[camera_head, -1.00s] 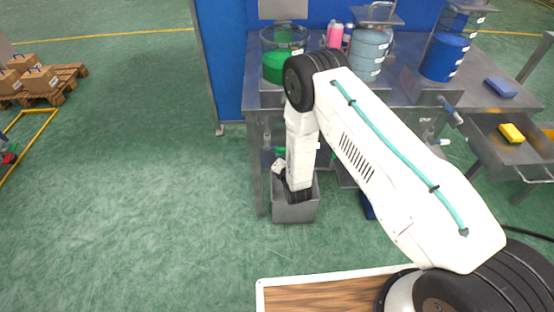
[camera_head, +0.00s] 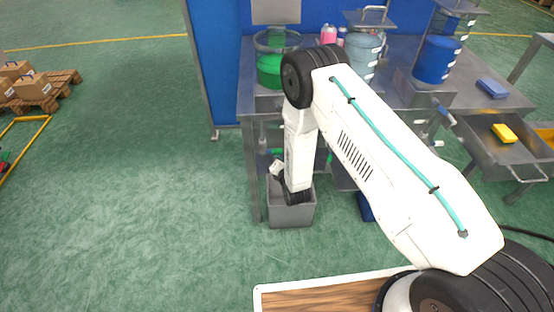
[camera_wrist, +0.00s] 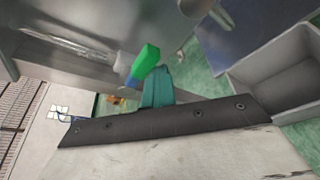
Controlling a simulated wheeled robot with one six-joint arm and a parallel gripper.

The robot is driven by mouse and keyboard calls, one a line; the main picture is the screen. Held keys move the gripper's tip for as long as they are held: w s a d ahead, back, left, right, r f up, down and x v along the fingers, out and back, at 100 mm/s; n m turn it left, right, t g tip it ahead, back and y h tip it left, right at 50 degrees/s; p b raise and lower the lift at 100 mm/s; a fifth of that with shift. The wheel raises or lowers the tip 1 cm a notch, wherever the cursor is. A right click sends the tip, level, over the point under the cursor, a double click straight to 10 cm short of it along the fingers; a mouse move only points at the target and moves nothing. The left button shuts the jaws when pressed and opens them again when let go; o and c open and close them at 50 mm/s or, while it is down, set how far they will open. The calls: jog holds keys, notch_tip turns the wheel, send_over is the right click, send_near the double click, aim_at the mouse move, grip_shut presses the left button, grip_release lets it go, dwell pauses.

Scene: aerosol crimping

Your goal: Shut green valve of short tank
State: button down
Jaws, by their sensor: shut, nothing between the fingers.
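The green valve handle (camera_wrist: 146,62) shows in the wrist view, on a pale pipe fitting under the grey metal table. A bit of green at the valve (camera_head: 277,151) also shows in the head view, left of my forearm. My gripper's teal fingers (camera_wrist: 158,88) are shut and empty, right beside the handle's lower end. Whether they touch it, I cannot tell. In the head view my gripper is not clearly visible. A tank with green liquid (camera_head: 268,72) stands on the table above the valve.
A grey open bin (camera_head: 291,214) stands on the floor below my wrist; it also shows in the wrist view (camera_wrist: 262,68). The steel table (camera_head: 247,105) also carries a clear tank (camera_head: 364,58) and a blue tank (camera_head: 437,58). The floor left of the table is free.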

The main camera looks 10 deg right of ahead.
jog(key=shift+w+d+r, duration=0.1)
jog(key=shift+w+r, duration=0.1)
jog(key=shift+r, duration=0.05)
notch_tip(320, 180, down, 4)
jog(key=s, duration=0.1)
jog(key=a+v, duration=0.2)
jog(key=v, duration=0.7)
jog(key=shift+s+a+r, duration=0.15)
jog(key=shift+s+r, duration=0.05)
jog(key=shift+r, duration=0.1)
